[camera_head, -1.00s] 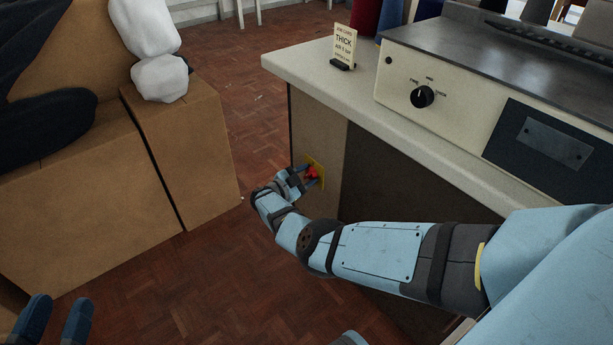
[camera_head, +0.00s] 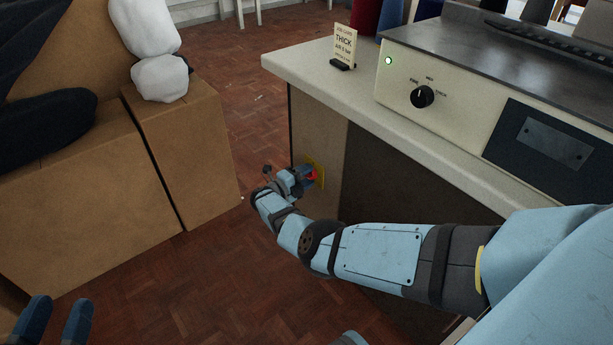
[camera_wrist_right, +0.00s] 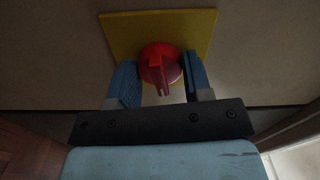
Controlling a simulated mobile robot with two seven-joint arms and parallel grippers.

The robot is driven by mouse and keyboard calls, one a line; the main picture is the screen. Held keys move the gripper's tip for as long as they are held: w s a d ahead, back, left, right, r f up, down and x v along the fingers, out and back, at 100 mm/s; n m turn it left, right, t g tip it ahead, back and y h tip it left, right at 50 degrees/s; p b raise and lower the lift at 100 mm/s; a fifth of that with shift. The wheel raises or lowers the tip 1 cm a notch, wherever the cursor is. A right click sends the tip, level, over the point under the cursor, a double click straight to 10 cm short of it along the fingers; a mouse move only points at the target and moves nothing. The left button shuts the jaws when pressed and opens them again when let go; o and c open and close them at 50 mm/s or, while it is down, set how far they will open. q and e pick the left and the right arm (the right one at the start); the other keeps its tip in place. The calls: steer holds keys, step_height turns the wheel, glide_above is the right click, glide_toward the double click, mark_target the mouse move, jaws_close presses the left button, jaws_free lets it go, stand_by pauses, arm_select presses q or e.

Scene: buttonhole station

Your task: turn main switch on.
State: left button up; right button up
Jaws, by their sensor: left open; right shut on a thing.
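The main switch is a red rotary knob (camera_wrist_right: 160,66) on a yellow plate (camera_wrist_right: 118,32), fixed to the side panel of the bench. It also shows in the head view as a red knob (camera_head: 312,175) on the yellow plate (camera_head: 320,172). My right gripper (camera_wrist_right: 160,82) is shut on the red knob, with one blue finger on each side of it. In the head view the right gripper (camera_head: 303,180) partly covers the knob. A small lamp (camera_head: 389,61) on the machine's front panel glows green. My left gripper (camera_head: 55,322) is open and empty at the lower left.
The bench top (camera_head: 300,66) carries a machine with a black dial (camera_head: 422,96) and a card reading THICK (camera_head: 344,45). Cardboard boxes (camera_head: 75,200) stand at the left, with bare floor (camera_head: 225,240) between them and the bench.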

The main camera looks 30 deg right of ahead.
steer(key=shift+a+m, duration=0.1)
steer(key=shift+m, duration=0.6)
steer(key=o, duration=0.9)
steer(key=a, duration=0.9)
steer(key=s+a, duration=0.1)
steer(key=a, duration=0.3)
steer(key=shift+a, duration=0.4)
